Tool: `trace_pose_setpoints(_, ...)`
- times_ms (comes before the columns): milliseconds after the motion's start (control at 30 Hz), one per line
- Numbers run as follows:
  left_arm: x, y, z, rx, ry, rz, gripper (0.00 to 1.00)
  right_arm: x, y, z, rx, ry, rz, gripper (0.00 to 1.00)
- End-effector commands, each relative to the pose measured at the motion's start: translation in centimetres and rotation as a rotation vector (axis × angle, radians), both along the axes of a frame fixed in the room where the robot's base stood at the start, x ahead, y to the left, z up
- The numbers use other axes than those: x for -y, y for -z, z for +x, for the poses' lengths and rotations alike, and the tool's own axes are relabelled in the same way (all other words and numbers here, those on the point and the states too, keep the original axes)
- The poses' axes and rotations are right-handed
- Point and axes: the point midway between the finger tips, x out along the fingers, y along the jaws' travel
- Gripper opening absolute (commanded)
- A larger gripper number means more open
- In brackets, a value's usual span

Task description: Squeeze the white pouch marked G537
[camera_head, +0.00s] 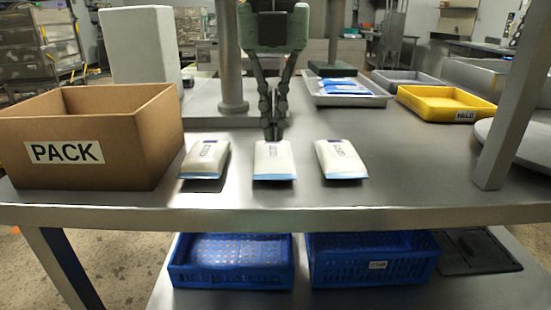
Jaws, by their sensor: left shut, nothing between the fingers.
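Three white pouches with blue edges lie in a row on the metal table: a left pouch (205,158), a middle pouch (273,162) and a right pouch (340,160). Each has dark print on top, too small and slanted to read surely, so I cannot tell which one is G537. My left gripper (273,136) points down at the far end of the middle pouch, its fingers together and empty. I cannot tell whether its tips touch the pouch or hover just above or behind it. My right gripper is not in view.
An open cardboard PACK box (150,140) stands at the left. A grey tray (385,98) with blue-and-white packs, a yellow HOLD tray (415,104) and a metal post (230,60) stand behind. Blue crates (372,268) sit on the lower shelf. The table's front strip is clear.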

Motion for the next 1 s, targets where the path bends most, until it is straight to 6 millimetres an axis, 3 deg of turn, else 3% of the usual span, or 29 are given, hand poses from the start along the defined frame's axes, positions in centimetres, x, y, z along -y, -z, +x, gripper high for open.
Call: trace_pose_setpoints(1000, 0.0, 1.9, 0.0, 0.0, 0.0, 0.0, 0.0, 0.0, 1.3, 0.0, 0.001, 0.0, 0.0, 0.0)
